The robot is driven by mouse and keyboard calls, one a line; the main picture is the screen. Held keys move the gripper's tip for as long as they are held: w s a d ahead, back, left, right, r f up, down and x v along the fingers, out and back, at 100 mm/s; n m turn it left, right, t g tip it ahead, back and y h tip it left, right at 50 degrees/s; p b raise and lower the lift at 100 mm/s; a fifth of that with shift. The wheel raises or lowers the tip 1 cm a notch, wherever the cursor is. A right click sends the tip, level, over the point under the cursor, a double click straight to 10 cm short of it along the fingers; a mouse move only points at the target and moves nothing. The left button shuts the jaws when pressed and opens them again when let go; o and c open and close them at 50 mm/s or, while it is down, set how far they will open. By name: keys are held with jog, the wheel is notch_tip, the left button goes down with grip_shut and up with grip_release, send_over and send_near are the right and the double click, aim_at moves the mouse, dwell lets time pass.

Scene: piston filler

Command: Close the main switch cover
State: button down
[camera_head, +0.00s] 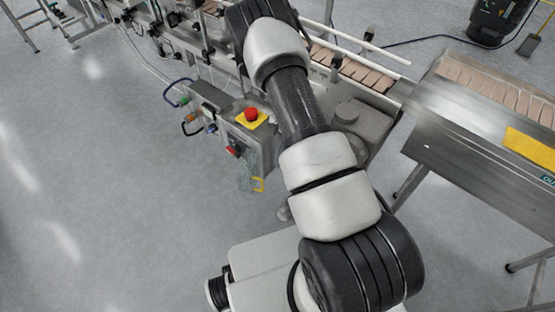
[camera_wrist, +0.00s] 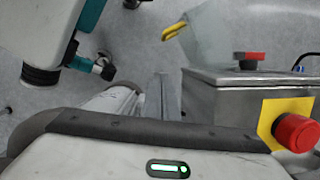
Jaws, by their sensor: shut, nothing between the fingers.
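The main switch cover (camera_head: 247,182) is a clear panel with a yellow handle, swung open and sticking out from the grey control box (camera_head: 262,143). In the wrist view the clear cover (camera_wrist: 215,32) shows at the top, its yellow handle (camera_wrist: 175,32) at the left end. The red main switch (camera_head: 232,151) is uncovered on the box side; it also shows in the wrist view (camera_wrist: 250,60). My gripper (camera_wrist: 166,95) is shut and empty, apart from the cover, its body filling the bottom of the wrist view. The head view hides it behind my arm.
A red emergency stop (camera_head: 251,114) on a yellow plate tops the box; in the wrist view it is close on the right (camera_wrist: 295,133). A conveyor (camera_head: 350,70) runs behind my arm. A steel table (camera_head: 480,120) stands right. The floor left of the box is clear.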

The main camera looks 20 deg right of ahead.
aim_at(255, 173)
jog(key=s+a+f+b, duration=0.1)
jog(key=s+a+f, duration=0.1)
jog(key=a+f, duration=0.3)
jog(key=shift+x, duration=0.9)
jog(key=shift+w, duration=0.1)
